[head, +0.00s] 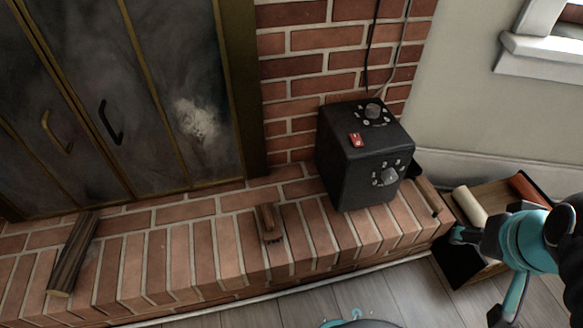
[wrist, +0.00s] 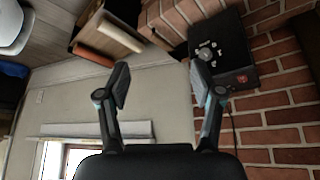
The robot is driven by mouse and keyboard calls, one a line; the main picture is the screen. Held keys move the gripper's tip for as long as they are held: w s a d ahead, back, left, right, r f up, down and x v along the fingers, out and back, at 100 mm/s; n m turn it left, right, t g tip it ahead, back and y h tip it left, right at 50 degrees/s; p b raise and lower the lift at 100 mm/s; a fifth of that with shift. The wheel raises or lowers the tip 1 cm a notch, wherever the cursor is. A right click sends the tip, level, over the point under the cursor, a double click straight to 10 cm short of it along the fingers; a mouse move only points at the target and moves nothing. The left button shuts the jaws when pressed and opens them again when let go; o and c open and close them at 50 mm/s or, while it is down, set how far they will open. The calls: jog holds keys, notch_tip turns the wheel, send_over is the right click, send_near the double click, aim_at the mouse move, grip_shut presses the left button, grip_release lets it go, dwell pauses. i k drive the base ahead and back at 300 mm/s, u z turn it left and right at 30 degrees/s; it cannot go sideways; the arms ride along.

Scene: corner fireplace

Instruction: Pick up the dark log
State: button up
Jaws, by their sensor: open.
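The dark log (head: 73,255) lies on the brick hearth at the far left of the head view, in front of the fireplace doors. It is brown-black with a pale cut end towards the near edge. I cannot make it out in the wrist view. My gripper (wrist: 160,84) is open and empty in the wrist view, its two fingers apart with wall between them. In the head view my arm is at the right edge, far from the log, on the other side of the black box.
A black box with knobs (head: 354,170) stands on the hearth's right part, a red item on top. A small brush (head: 268,222) lies mid-hearth. A crate (head: 459,268) with a cream roll (head: 470,205) and an orange roll (head: 527,188) stands on the floor at right. Brick around the log is clear.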

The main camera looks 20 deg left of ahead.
aim_at(62, 281)
jog(key=u, duration=3.05)
jog(key=k, duration=0.4)
jog(key=u, duration=0.7)
jog(key=i, duration=1.95)
jog(key=z, duration=0.4)
